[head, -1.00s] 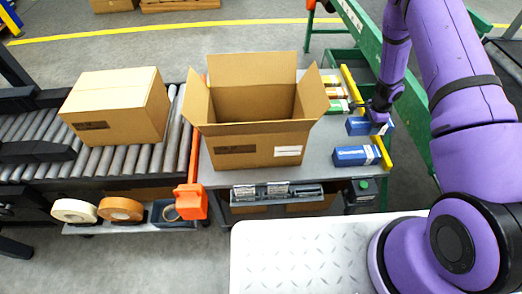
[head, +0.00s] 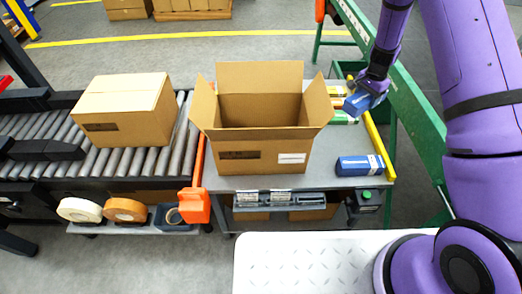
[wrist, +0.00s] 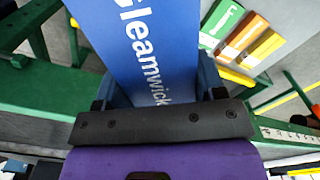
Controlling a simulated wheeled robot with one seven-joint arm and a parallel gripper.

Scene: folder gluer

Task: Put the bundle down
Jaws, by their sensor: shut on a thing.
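My gripper (head: 374,88) is shut on a blue bundle (head: 357,103), held above the right part of the grey table (head: 225,180), near the yellow rail. In the wrist view the held blue bundle (wrist: 150,45), lettered "Gleamwick", lies between the jaws. A second blue bundle (head: 360,166) with a white label end lies on the table at the front right. An open, upright cardboard box (head: 262,140) stands on the table to the left of my gripper. Its inner floor is hidden.
Green (wrist: 221,24), orange (wrist: 245,34) and yellow (wrist: 262,47) cartons lie behind the held bundle. A yellow rail (head: 378,140) and green frame (head: 412,115) border the table's right. A closed box (head: 125,108) sits on the roller conveyor. Tape rolls (head: 126,209) lie at front left.

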